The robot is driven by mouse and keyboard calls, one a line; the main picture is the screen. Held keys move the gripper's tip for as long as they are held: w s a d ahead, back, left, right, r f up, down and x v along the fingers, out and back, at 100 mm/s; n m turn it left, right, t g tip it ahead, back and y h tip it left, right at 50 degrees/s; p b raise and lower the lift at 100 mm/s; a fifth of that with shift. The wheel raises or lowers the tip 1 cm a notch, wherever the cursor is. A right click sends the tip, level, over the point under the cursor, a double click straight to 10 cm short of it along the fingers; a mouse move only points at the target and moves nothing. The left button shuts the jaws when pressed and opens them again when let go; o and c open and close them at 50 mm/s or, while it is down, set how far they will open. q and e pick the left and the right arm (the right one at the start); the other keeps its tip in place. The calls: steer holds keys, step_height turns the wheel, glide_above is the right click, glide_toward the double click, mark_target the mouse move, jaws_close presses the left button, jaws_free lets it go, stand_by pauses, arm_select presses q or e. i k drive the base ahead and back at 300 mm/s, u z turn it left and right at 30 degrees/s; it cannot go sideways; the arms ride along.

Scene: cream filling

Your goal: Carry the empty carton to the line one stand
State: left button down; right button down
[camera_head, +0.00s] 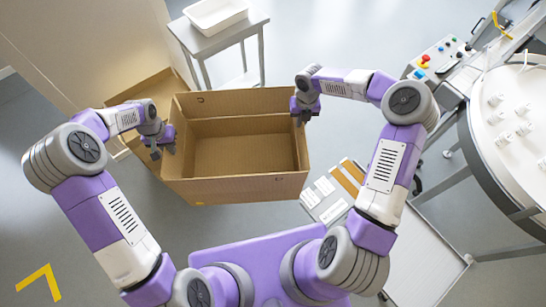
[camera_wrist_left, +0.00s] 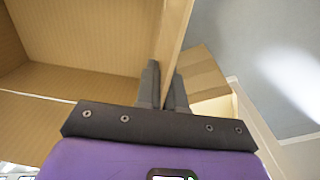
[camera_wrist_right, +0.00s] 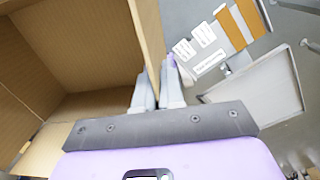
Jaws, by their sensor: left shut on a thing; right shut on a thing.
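The empty carton (camera_head: 245,155) is an open-topped brown cardboard box held between my two arms in the head view. Its inside is bare. My left gripper (camera_head: 163,148) is shut on the carton's left wall, and the wall stands between the fingers in the left wrist view (camera_wrist_left: 165,92). My right gripper (camera_head: 300,112) is shut on the carton's right wall, which also shows between the fingers in the right wrist view (camera_wrist_right: 158,88). The carton looks roughly level. I cannot tell which surface is the line one stand.
Another cardboard piece (camera_head: 150,88) lies behind the carton at left. A small table (camera_head: 218,38) with a white tray (camera_head: 215,14) stands at the back. A control panel (camera_head: 438,57) and a round machine table (camera_head: 510,130) are at right. A low metal stand (camera_head: 425,262) with labels is at front right.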

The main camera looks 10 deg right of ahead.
mark_target(400, 249)
steer(key=k, duration=1.15)
steer(key=z, duration=1.85)
steer(key=i, duration=0.5)
steer(key=z, duration=0.05)
